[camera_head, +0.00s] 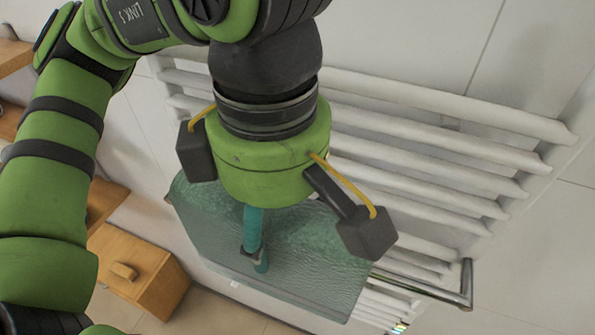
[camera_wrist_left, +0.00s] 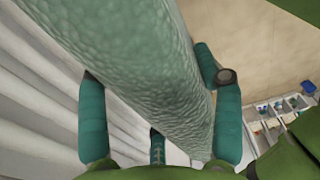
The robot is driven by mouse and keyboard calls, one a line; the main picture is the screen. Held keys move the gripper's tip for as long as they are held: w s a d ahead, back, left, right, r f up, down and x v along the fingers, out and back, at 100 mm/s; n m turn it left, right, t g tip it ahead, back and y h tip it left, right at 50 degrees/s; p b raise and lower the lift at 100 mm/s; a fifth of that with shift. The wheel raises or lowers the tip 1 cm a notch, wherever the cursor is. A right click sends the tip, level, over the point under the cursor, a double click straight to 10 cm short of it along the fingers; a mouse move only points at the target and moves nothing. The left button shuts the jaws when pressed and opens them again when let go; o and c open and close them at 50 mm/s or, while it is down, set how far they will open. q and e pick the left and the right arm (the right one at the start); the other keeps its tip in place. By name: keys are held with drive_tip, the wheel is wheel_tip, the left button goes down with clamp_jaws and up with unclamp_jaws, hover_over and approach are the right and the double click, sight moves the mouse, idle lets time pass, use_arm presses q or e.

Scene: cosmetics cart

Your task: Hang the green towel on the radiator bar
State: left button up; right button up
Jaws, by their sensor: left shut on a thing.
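The green towel (camera_head: 310,250) is a folded, textured sheet in front of the radiator in the head view. My left gripper (camera_head: 257,262) comes down over it from above, with teal fingers. In the left wrist view the towel (camera_wrist_left: 165,70) runs as a thick fold between the fingers of the left gripper (camera_wrist_left: 150,78), which is shut on it. The metal radiator bar (camera_head: 440,290) shows at the towel's right side, and the towel hides its middle. I cannot tell whether the towel rests on the bar. My right gripper is not in view.
The white radiator (camera_head: 430,135) with several tubes is on the tiled wall behind the towel. A wooden cabinet (camera_head: 130,270) stands at lower left. In the left wrist view a shelf with small items (camera_wrist_left: 285,108) shows at right.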

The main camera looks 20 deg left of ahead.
use_arm(q)
drive_tip(key=shift+s+r, duration=0.15)
drive_tip(key=shift+s, duration=0.5)
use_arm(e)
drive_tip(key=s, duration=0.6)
use_arm(q)
drive_tip(key=shift+b, duration=0.3)
drive_tip(key=shift+w+d+b, duration=0.15)
drive_tip(key=shift+w+b, duration=0.15)
drive_tip(key=shift+w, duration=0.9)
drive_tip(key=w, duration=0.6)
wheel_tip(320, 180, down, 18)
drive_tip(key=b, duration=1.6)
drive_tip(key=shift+f+b, duration=0.25)
drive_tip(key=shift+b, duration=0.15)
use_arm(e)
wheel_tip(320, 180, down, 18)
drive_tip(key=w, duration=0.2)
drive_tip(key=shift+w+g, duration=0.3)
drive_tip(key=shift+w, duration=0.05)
use_arm(q)
drive_tip(key=shift+d, duration=0.1)
